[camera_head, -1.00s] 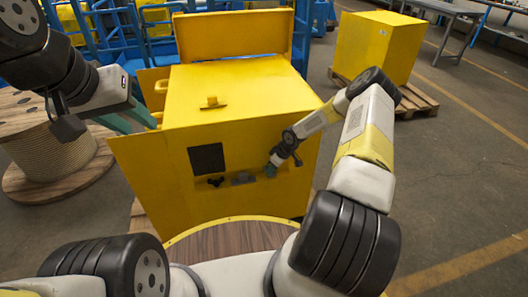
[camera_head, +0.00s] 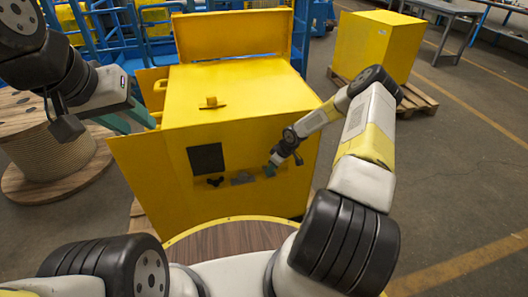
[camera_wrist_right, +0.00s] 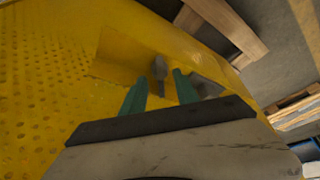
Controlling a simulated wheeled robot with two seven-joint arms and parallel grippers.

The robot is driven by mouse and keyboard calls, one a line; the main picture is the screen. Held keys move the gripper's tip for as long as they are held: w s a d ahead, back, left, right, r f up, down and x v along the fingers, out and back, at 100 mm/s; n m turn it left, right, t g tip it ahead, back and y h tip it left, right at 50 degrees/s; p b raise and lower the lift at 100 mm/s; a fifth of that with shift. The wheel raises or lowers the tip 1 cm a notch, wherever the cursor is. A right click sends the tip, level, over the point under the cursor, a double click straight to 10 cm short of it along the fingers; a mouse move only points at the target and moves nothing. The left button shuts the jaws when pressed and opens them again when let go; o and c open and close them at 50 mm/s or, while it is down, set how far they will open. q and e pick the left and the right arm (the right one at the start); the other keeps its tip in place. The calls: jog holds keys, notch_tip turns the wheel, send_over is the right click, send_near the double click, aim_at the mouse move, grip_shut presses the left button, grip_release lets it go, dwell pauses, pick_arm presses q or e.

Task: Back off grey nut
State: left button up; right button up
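My right gripper (camera_head: 271,168) is at the front face of the yellow cabinet (camera_head: 205,145), beside a small grey part (camera_head: 243,178). In the right wrist view its two teal fingers (camera_wrist_right: 159,77) are apart. A small grey piece, which looks like the nut on its stud (camera_wrist_right: 159,68), shows in the gap between the fingertips; I cannot tell whether they touch it. Another grey part (camera_wrist_right: 206,88) lies partly hidden behind the right-hand finger. My left gripper (camera_head: 128,120) is left of the cabinet; its teal fingers show only partly, and its opening is unclear.
A black wing-shaped knob (camera_head: 215,181) and a dark square opening (camera_head: 206,159) are left of the grey part. The cabinet has an open panel (camera_head: 137,180) at left and a raised lid (camera_head: 233,35). A cable spool (camera_head: 50,150) stands at left.

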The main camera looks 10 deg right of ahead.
jog(key=v, duration=0.7)
